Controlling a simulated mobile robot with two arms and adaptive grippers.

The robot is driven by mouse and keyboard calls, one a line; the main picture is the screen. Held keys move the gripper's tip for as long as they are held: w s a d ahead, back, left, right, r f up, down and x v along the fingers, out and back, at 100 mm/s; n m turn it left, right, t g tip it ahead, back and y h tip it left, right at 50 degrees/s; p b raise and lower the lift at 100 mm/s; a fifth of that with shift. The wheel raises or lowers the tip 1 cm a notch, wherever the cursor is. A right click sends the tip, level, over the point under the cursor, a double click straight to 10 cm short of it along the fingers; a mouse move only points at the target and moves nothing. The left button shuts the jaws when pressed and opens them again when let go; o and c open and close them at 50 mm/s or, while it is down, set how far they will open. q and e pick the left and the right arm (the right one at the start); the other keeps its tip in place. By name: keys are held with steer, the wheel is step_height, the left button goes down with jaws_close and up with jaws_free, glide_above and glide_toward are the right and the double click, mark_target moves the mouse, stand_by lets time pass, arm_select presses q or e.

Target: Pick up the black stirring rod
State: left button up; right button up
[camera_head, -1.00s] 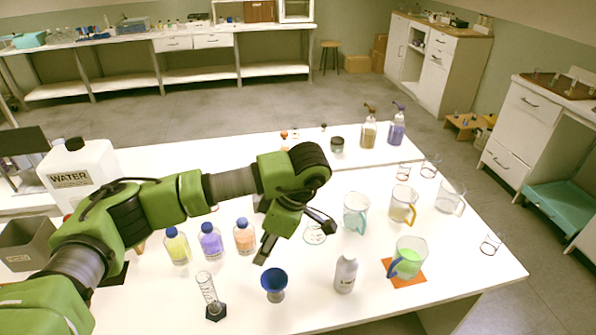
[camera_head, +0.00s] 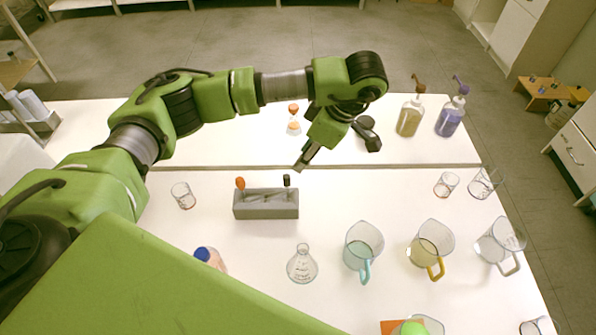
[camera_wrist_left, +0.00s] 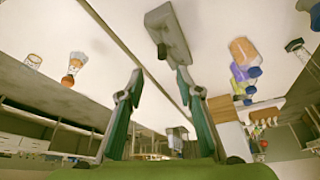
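The black stirring rod (camera_head: 287,181) stands in a grey holder (camera_head: 265,211), with its dark top sticking up at the holder's right end. An orange-topped rod (camera_head: 240,184) stands at the left end. My left gripper (camera_head: 337,152) is open and empty, above and to the right of the holder, apart from the black rod. In the left wrist view, the open fingers (camera_wrist_left: 159,73) point toward the grey holder (camera_wrist_left: 172,30). A dark rod top (camera_wrist_left: 162,51) shows at its near end, between the fingertips. My right gripper is out of view.
A round flask (camera_head: 302,265), a teal-handled beaker (camera_head: 363,247) and a yellow-handled beaker (camera_head: 430,247) stand right of and nearer than the holder. A small glass (camera_head: 183,196) stands to its left. Two pump bottles, amber (camera_head: 409,118) and purple (camera_head: 450,118), stand behind.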

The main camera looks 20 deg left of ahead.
mark_target(287, 182)
arm_select(q)
steer(key=p+x, duration=0.2)
steer(key=x, duration=0.5)
steer(key=shift+s+a+f, duration=0.2)
steer(key=shift+a+f, duration=0.05)
steer(key=shift+f, duration=0.05)
steer(key=shift+a+f, duration=0.15)
steer(key=shift+f, duration=0.3)
steer(key=p+x, duration=0.2)
steer(key=x, duration=0.2)
steer(key=shift+f+p, duration=0.15)
steer(key=shift+p, duration=0.2)
steer(key=shift+f, duration=0.35)
jaws_close()
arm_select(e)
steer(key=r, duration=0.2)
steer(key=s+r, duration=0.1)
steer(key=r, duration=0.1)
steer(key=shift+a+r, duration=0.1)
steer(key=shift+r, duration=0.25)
